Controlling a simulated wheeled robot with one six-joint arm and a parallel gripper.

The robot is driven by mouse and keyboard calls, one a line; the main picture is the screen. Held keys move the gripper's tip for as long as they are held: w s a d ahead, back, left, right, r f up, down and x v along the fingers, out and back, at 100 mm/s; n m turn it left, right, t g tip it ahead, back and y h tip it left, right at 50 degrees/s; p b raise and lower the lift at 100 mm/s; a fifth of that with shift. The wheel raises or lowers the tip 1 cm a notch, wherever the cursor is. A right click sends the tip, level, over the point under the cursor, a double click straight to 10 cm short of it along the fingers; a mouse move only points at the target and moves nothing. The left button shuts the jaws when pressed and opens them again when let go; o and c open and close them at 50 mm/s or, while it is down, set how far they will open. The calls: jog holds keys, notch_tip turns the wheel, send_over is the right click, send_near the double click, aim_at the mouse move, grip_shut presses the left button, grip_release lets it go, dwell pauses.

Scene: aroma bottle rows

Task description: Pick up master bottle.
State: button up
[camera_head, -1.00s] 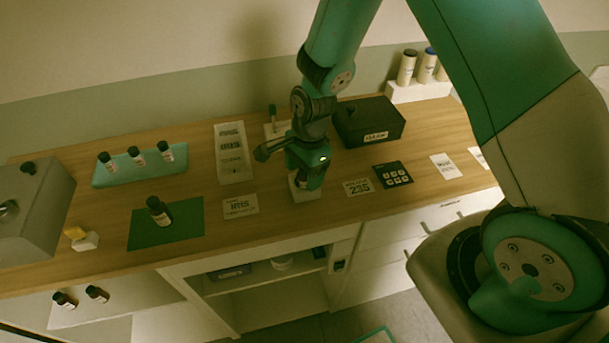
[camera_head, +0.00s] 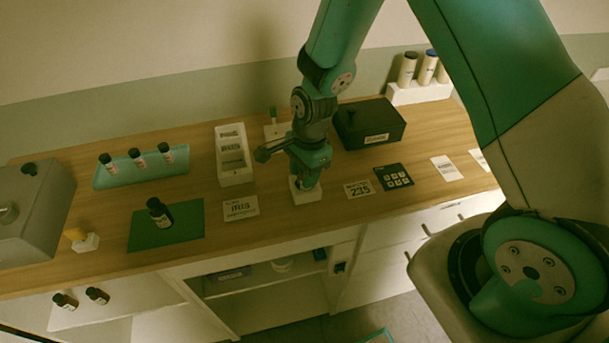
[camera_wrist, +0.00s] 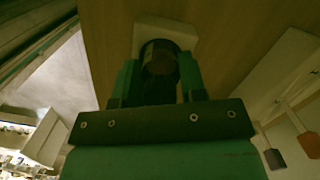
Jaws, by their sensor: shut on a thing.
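My gripper (camera_head: 306,178) is over a small white block (camera_head: 304,196) near the front middle of the counter. In the wrist view my gripper (camera_wrist: 160,75) is shut on a dark, round-topped bottle (camera_wrist: 160,58), with a finger on each side. The white block (camera_wrist: 168,27) shows just beyond it. The bottle's label is hidden, so I cannot tell for sure that it is the master bottle. I cannot tell whether its base touches the block.
Several small bottles stand on a pale green tray (camera_head: 113,182) behind. A white card holder (camera_head: 236,178) and an IRIS card (camera_head: 240,208) are left of my gripper. A black box (camera_head: 369,122) is behind right.

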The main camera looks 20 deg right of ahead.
notch_tip(320, 180, up, 19)
jog(key=b, duration=0.3)
jog(key=shift+r, duration=0.15)
jog(key=shift+s, duration=0.1)
